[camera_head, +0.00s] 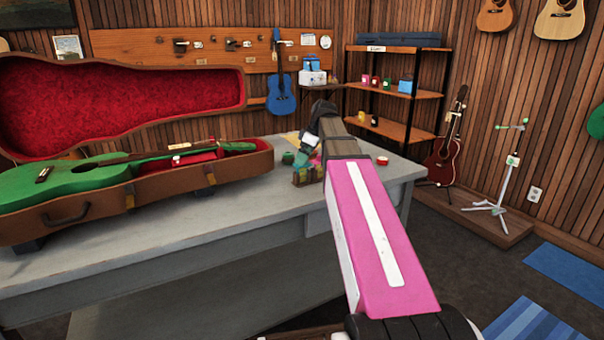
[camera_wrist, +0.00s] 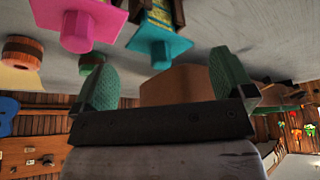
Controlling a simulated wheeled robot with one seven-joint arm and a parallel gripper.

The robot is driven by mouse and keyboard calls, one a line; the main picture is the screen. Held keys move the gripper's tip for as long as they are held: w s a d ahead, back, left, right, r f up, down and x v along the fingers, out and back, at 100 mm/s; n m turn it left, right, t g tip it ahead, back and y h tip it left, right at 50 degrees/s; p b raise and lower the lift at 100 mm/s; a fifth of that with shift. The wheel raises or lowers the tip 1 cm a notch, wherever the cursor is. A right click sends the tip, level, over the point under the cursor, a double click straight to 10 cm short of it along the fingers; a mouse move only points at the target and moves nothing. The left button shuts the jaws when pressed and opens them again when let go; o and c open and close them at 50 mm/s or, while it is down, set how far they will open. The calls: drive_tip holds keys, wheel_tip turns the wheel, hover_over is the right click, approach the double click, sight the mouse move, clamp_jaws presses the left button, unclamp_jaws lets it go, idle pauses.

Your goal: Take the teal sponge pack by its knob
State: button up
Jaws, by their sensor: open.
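The teal sponge pack (camera_wrist: 150,34) shows at the top of the wrist view, with its rounded knob (camera_wrist: 160,55) pointing towards my gripper. My gripper (camera_wrist: 161,80) is open, its two green-padded fingers wide apart. No part of the pack is between the fingers; the knob lies just beyond them in the picture. In the head view my gripper (camera_head: 307,145) is low over the workbench, beside a small rack (camera_head: 308,177) of coloured items.
A pink pack with a knob (camera_wrist: 78,30) sits left of the teal one in the wrist view. A red round item (camera_head: 383,160) is at right.

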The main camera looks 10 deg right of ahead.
sight(302, 170)
drive_tip(key=x, duration=0.4)
drive_tip(key=shift+a+f, duration=0.1)
drive_tip(key=shift+a, duration=0.05)
drive_tip(key=shift+c, duration=0.3)
drive_tip(key=c, duration=0.8)
